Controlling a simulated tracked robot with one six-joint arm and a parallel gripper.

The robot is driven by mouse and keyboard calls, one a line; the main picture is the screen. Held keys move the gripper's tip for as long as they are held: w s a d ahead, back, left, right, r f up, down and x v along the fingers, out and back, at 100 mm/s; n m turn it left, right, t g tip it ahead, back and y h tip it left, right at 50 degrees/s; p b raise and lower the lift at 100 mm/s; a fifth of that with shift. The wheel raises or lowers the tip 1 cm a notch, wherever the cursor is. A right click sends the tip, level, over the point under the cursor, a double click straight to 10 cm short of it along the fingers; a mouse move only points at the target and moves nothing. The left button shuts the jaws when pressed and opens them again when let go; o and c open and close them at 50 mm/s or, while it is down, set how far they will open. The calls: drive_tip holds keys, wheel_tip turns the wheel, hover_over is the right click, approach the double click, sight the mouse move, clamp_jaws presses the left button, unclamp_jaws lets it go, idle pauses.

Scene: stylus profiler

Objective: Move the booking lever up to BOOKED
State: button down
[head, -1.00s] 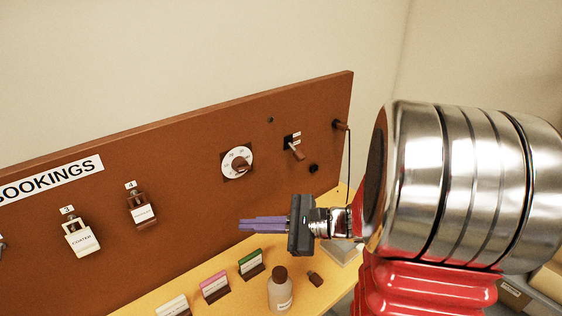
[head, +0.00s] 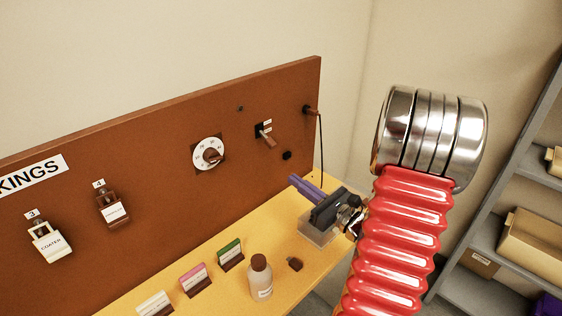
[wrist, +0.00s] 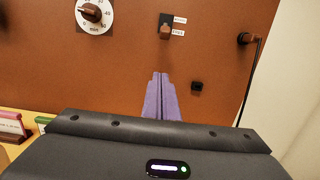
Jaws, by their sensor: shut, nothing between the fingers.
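The booking lever (head: 267,138) is a brown handle on a black plate, on the right part of the upright brown board. It shows in the wrist view (wrist: 165,32) with its knob level with the lower of two small white labels. The label text is too small to read. My gripper (head: 292,178) has purple fingers, closed together and empty. In the wrist view its fingertips (wrist: 160,76) point toward the board just below the lever, apart from it. The lever is in plain sight in both views.
A round minute dial (head: 209,154) is left of the lever. A black knob (head: 287,155) is below right, and a plug with a hanging cord (head: 310,110) is farther right. A bottle (head: 260,278) and colored card holders (head: 231,254) stand on the yellow table.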

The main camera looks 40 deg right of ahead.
sight(267, 140)
drive_tip(key=w+a, duration=0.1)
drive_tip(key=w, duration=0.9)
drive_tip(key=shift+s+r, duration=0.3)
drive_tip(key=shift+r, duration=0.45)
drive_tip(key=shift+s+r, duration=0.3)
drive_tip(key=shift+r, duration=0.5)
drive_tip(key=shift+s+r, duration=0.3)
drive_tip(key=shift+r, duration=0.45)
drive_tip(key=shift+s+d, duration=0.1)
drive_tip(key=shift+r, duration=0.1)
